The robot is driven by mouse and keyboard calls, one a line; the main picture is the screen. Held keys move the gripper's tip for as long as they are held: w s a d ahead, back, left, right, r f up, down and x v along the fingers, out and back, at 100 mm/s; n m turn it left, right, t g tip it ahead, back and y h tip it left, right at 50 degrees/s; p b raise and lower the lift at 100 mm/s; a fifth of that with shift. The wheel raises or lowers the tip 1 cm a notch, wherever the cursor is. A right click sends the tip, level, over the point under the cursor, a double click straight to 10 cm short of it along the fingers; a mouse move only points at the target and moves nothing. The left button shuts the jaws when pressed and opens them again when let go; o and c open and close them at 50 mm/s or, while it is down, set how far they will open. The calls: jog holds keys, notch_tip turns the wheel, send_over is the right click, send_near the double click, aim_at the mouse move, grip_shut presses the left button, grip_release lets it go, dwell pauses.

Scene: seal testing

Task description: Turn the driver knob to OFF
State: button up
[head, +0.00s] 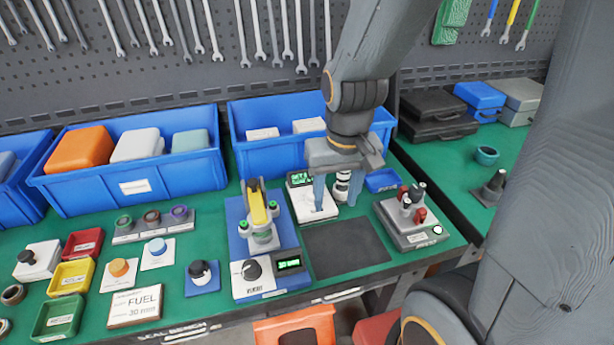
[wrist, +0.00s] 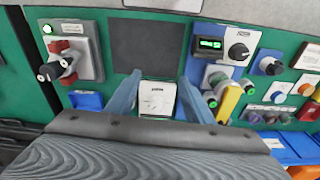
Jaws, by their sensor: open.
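A black round knob (head: 253,270) sits on a white panel at the front of the blue-based station, left of a small green-lit display (head: 288,264). I take it as the driver knob; its label is too small to read surely, and I cannot tell its setting. In the wrist view the knob (wrist: 238,50) is at upper right, beside the display (wrist: 210,44). My gripper (head: 338,205) is open, pointing down behind and to the right of the knob, apart from it. In the wrist view my gripper (wrist: 160,76) has a white device (wrist: 157,98) showing between its fingers.
A yellow-levered fixture (head: 260,212) stands behind the knob. The white device with a display (head: 312,203) is by my fingers. A dark mat (head: 345,248) lies clear to the knob's right. A grey box with red and black posts (head: 410,222) stands farther right. Blue bins (head: 240,150) line the back.

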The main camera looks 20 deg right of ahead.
jog(key=w+f+m, duration=0.1)
jog(key=w+m, duration=0.2)
jog(key=w, duration=0.2)
jog(key=w+f+m+g+b, duration=0.1)
jog(key=w+m, duration=0.2)
jog(key=w, duration=0.2)
jog(key=w+f+m, duration=0.1)
jog(key=w+m, duration=0.1)
jog(key=w, duration=0.3)
jog(key=shift+a+f+m+g+b, duration=0.2)
jog(key=shift+f+m+g+b, duration=0.1)
jog(key=shift+f+m+b, duration=0.1)
jog(key=shift+w+f+m, duration=0.1)
jog(key=shift+w+m, duration=0.2)
jog(key=shift+w+f, duration=0.1)
jog(key=shift+f, duration=0.15)
jog(key=shift+d+f+p, duration=0.1)
jog(key=shift+f+p, duration=0.8)
jog(key=shift+f, duration=2.7)
jog(key=c, duration=1)
